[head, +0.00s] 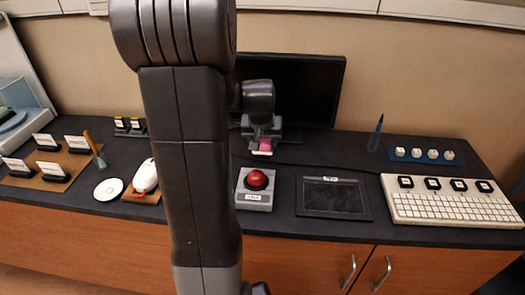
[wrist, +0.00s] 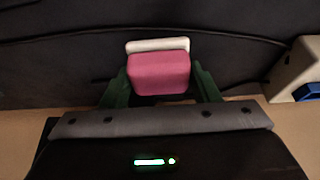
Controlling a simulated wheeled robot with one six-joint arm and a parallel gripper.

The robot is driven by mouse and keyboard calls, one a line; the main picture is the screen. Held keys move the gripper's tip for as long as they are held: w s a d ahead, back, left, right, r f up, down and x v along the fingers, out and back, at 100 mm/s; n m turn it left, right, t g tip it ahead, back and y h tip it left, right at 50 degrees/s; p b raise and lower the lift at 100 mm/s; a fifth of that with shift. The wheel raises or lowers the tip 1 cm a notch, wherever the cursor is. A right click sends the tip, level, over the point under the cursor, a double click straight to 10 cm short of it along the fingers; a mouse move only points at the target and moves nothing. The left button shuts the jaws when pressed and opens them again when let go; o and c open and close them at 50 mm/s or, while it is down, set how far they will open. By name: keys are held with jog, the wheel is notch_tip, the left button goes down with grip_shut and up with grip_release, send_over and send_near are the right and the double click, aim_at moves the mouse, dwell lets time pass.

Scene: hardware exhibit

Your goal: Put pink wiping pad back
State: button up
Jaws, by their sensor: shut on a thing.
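The pink wiping pad (wrist: 158,73) is held between the two green fingers of my gripper (wrist: 160,88) in the wrist view. A white strip (wrist: 158,46) runs along the pad's far edge. In the head view the pad (head: 265,146) shows as a small pink patch below my gripper (head: 263,140), in front of the dark monitor. My gripper is shut on the pad. I cannot tell how far the pad is above the counter.
A grey box with a red button (head: 256,181), a black tablet (head: 333,197) and a white keyboard (head: 452,205) stand on the dark counter (head: 285,223). A black monitor (head: 312,88) stands behind. A white mouse (head: 146,175) and a disc (head: 108,189) lie left. My arm hides the middle-left counter.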

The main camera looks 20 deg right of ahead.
aim_at(263, 150)
jog(key=shift+f, duration=1.75)
jog(key=shift+f+b, duration=0.15)
jog(key=shift+b, duration=0.2)
jog(key=o, duration=1)
jog(key=shift+c, duration=0.2)
jog(key=shift+r, duration=0.45)
jog(key=p+v, duration=0.1)
jog(key=v, duration=1)
jog(key=shift+r+p, duration=0.25)
jog(key=shift+p, duration=0.1)
jog(key=shift+s, duration=0.15)
